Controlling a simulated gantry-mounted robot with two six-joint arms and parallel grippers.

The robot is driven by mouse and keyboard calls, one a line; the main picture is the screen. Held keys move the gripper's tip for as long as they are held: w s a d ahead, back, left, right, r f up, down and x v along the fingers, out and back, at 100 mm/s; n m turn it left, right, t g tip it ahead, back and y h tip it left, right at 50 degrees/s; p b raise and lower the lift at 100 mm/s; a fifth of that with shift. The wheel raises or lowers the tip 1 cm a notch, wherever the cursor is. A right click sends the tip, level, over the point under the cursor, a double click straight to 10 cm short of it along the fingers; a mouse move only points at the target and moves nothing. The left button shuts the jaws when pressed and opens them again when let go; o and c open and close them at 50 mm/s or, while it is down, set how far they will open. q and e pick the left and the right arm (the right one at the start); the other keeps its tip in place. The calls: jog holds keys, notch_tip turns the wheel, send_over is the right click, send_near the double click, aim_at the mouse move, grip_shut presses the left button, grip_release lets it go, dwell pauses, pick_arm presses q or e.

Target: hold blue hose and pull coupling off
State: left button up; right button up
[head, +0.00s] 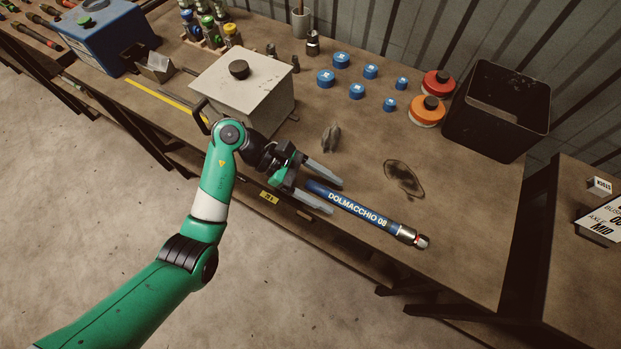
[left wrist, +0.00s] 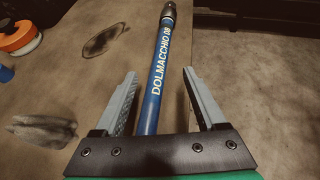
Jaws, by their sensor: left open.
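A blue hose (head: 346,204) marked "DOLMACCHIO 08" lies along the front of the bench. A metal coupling (head: 412,237) is on its right end. My left gripper (head: 337,197) is open, with its two fingers on either side of the hose's left end. In the left wrist view the blue hose (left wrist: 157,75) runs between the open fingers of my left gripper (left wrist: 162,80), closer to the left finger, and the coupling (left wrist: 168,14) is at the top, beyond the fingertips. My right gripper is not in view.
A pale box (head: 240,85) with a black knob stands left of the gripper. Blue caps (head: 356,91), orange (head: 426,110) and red discs (head: 438,82) and a black bin (head: 501,139) are at the back.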

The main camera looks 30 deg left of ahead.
aim_at(351, 205)
pick_arm(q)
jog(key=x, duration=0.7)
jog(key=shift+r, duration=0.1)
grip_shut()
dwell(0.6)
dwell(1.7)
